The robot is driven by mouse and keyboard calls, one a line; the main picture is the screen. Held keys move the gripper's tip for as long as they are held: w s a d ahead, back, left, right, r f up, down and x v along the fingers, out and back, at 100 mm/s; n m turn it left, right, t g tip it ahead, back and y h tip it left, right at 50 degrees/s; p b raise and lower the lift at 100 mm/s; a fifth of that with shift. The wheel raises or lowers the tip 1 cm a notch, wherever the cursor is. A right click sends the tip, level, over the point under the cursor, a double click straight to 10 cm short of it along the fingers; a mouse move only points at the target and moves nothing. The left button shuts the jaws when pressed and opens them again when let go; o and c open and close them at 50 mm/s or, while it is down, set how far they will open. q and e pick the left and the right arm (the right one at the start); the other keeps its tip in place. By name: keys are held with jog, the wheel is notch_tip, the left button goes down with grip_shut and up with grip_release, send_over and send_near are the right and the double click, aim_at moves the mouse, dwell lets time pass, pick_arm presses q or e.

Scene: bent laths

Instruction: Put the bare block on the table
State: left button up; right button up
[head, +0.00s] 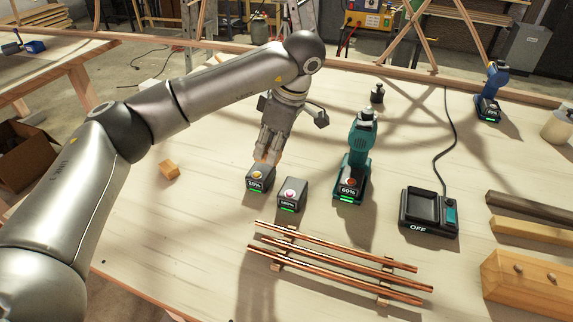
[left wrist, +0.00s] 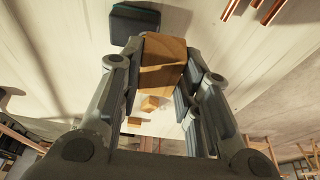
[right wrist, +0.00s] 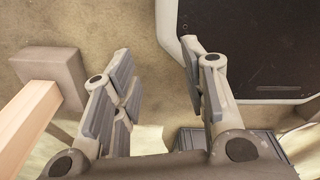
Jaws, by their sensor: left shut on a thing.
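A bare wooden block (left wrist: 163,65) sits between the fingers of my left gripper (head: 267,153), which is shut on it. In the head view the gripper points down over the middle of the table (head: 215,222), and the fingers mostly hide the block. A dark battery (head: 260,179) marked 25% is close below and in front of the fingertips; I cannot tell whether the block touches it. My right gripper (right wrist: 160,95) is open and empty in the right wrist view, and is outside the head view.
A battery (head: 291,196) marked 100% and a teal drill (head: 357,160) stand right of the gripper. Copper rods (head: 340,264) lie in front. A small wooden block (head: 169,170) lies left on otherwise clear table. A charger (head: 428,212) reading OFF and wooden bars (head: 530,230) are right.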

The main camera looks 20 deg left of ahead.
pick_arm(q)
jog(key=shift+s+a+f, duration=0.25)
jog(key=shift+s+a, duration=0.05)
jog(key=shift+a, duration=0.3)
jog(key=s+a+f+p, duration=0.1)
jog(key=a+f, duration=0.1)
jog(key=a, duration=0.1)
jog(key=s+a+f+p, duration=0.1)
jog(key=a+f, duration=0.2)
jog(key=a, duration=0.1)
jog(key=s+a+f+p, duration=0.1)
jog(key=s+a+f, duration=0.1)
jog(key=a+f, duration=0.1)
jog(key=shift+a+f, duration=0.1)
jog(key=shift+a, duration=0.45)
jog(key=shift+a+f, duration=0.15)
jog(key=shift+f, duration=0.05)
jog(key=p+x, duration=0.2)
jog(key=x, duration=0.1)
jog(key=shift+s+f, duration=0.2)
jog(key=shift+f, duration=0.35)
pick_arm(e)
jog(key=r, duration=0.4)
jog(key=shift+w+a+r, duration=0.1)
jog(key=shift+w+r, duration=0.1)
jog(key=shift+r, duration=0.2)
pick_arm(q)
jog(key=shift+f, duration=0.1)
pick_arm(e)
jog(key=shift+f, duration=0.15)
